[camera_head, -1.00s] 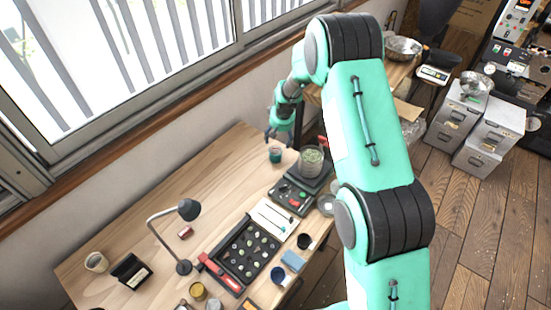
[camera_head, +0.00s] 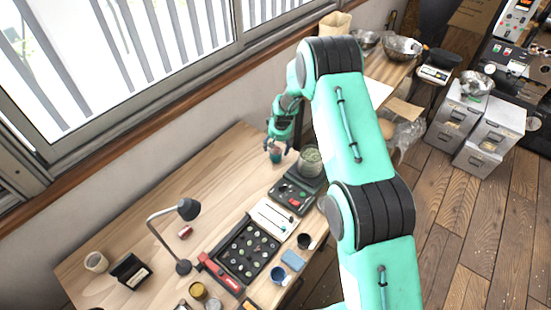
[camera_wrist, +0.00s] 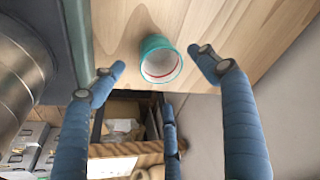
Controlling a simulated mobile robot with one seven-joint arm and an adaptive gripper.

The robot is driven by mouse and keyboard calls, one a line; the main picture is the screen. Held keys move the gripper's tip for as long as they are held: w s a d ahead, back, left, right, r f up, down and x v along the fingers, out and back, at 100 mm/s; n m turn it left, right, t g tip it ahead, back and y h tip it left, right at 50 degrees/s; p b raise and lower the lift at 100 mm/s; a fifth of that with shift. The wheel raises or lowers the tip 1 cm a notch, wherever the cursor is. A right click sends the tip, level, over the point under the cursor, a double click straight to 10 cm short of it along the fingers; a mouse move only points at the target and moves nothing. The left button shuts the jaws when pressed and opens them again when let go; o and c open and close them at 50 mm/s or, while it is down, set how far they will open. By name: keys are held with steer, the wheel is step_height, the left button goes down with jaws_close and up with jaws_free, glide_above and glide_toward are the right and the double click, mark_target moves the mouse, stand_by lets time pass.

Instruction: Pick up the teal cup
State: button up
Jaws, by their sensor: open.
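The teal cup (camera_head: 275,156) stands on the wooden table near its far right end, close to the wall. In the wrist view the teal cup (camera_wrist: 160,60) shows from above, with a teal rim and a pale inside with a reddish ring. My gripper (camera_head: 276,148) is right at the cup in the head view and partly covers it. In the wrist view my gripper (camera_wrist: 158,62) is open, with its blue fingers spread on both sides of the cup. Gaps show between the fingers and the cup; I see no contact.
A glass jar (camera_head: 311,160) on a dark scale (camera_head: 291,190) stands just right of the cup. A sorting tray (camera_head: 245,252), a desk lamp (camera_head: 187,209) and small bowls sit nearer. The table's middle (camera_head: 180,170) is clear. The table edge lies close to the cup.

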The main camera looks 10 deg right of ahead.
mark_target(275, 150)
steer(key=shift+f, duration=0.25)
steer(key=shift+x, duration=2.5)
steer(key=shift+a, duration=0.15)
steer(key=c, duration=1.2)
steer(key=shift+r, duration=0.15)
steer(key=shift+c, duration=0.2)
step_height(275, 150, up, 10)
